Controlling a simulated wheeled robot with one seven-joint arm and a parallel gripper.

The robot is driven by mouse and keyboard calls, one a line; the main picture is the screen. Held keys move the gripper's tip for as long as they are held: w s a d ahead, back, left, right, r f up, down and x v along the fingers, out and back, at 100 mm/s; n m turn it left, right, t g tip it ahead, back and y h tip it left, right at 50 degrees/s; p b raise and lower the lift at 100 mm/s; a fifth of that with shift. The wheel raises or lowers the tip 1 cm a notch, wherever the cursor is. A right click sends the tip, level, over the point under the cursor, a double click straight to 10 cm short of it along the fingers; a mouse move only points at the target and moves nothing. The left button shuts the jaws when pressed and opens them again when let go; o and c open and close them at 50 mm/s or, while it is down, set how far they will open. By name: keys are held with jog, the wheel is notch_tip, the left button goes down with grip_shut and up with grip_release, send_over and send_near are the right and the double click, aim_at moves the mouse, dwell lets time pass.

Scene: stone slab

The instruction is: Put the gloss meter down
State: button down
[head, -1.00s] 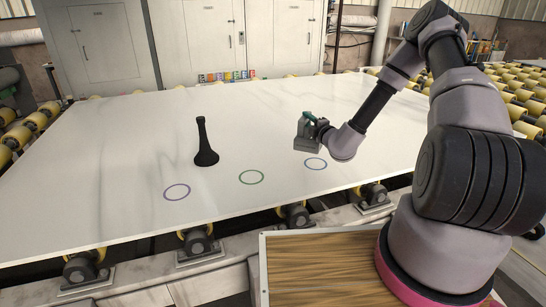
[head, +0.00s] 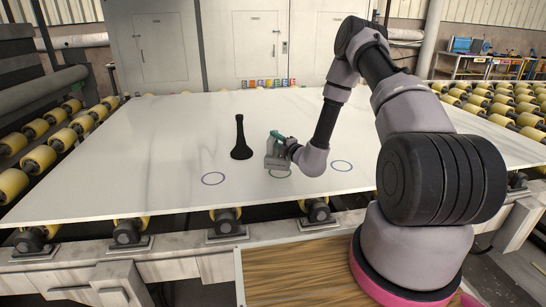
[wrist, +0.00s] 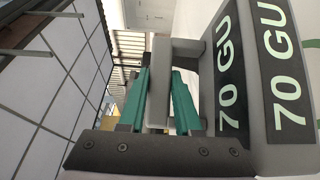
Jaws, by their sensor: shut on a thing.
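The gloss meter (head: 277,162) is a grey box. In the wrist view its dark display (wrist: 285,85) reads "70 GU". My gripper (head: 277,138), with green fingers, is shut on the meter's grey handle; the wrist view shows the handle between the fingers (wrist: 160,98). The meter hangs at the green ring (head: 280,174) on the pale stone slab (head: 130,160) and covers the ring's far part. I cannot tell whether its base touches the slab.
A black tapered object (head: 241,145) stands upright just left of the meter. A dark blue ring (head: 213,178) lies to the left and a blue ring (head: 341,165) to the right. Small coloured blocks (head: 268,84) line the far edge. The slab's left part is clear.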

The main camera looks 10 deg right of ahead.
aim_at(275, 151)
jog(key=shift+d+f, duration=0.1)
jog(key=shift+f, duration=2.4)
jog(key=shift+f, duration=0.2)
jog(key=c, duration=0.6)
grip_release()
jog(key=shift+r, duration=0.1)
